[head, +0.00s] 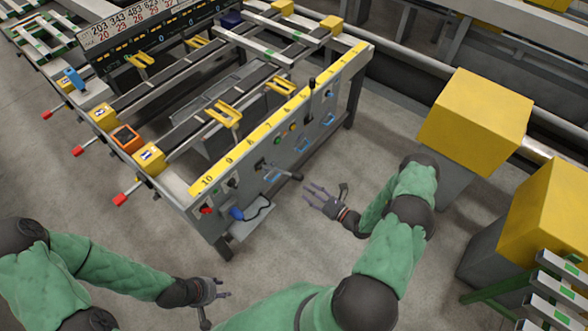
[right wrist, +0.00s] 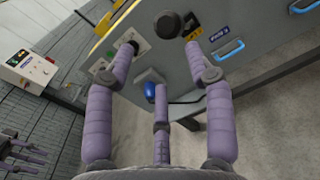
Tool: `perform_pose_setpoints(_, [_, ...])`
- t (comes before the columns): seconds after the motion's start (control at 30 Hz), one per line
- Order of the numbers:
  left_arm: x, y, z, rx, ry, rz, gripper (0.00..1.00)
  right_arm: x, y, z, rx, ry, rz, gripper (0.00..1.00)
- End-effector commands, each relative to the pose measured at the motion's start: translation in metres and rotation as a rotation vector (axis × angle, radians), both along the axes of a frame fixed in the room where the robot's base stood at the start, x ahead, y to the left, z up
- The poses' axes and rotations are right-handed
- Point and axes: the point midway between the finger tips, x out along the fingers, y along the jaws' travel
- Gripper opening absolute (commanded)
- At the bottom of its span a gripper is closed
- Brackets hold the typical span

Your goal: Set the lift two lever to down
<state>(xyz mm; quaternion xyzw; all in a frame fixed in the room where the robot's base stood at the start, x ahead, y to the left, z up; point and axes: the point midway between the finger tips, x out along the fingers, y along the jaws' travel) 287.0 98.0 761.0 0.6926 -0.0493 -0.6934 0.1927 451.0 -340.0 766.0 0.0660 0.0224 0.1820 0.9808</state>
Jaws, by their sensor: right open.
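A lever with a dark round knob (head: 297,176) sticks out from the side panel of the runout table (head: 276,142). Its knob also shows close up at the top of the right wrist view (right wrist: 168,25). A second black lever (head: 311,83) stands upright farther along the panel. The lever labels are too small to read. My right gripper (head: 325,200) is open and empty, its fingers spread, just right of and below the first knob in the head view, apparently apart from it. My left gripper (head: 212,291) looks open and empty, low over the floor, away from the panel.
Blue handles (head: 302,144) line the panel, one also in the right wrist view (right wrist: 229,50). A blue device (head: 237,213) with a cable sits by the panel's near end. Yellow-topped blocks (head: 475,115) stand at right. The floor between is clear.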

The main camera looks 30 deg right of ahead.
Motion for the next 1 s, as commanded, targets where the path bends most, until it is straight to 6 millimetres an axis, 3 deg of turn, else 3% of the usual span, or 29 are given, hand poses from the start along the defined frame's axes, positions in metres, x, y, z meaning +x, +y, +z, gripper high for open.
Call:
perform_pose_setpoints(0.07, [0.0, 0.0, 0.003, 0.0, 0.0, 0.0, 0.4, 0.001, -0.012, 0.003, 0.004, -0.015, -0.045, 0.54])
perform_pose_setpoints(0.17, [0.0, 0.0, 0.002, 0.0, 0.0, 0.0, 0.4, 0.007, -0.015, 0.003, 0.005, -0.022, -0.062, 0.54])
perform_pose_setpoints(0.7, [0.0, 0.0, -0.005, 0.0, 0.0, 0.0, 0.4, 0.087, 0.012, 0.003, 0.003, -0.022, -0.056, 0.54])
perform_pose_setpoints(1.0, [0.0, 0.0, -0.006, 0.0, 0.0, 0.0, 0.4, 0.103, 0.017, 0.003, 0.005, -0.02, -0.058, 0.54])
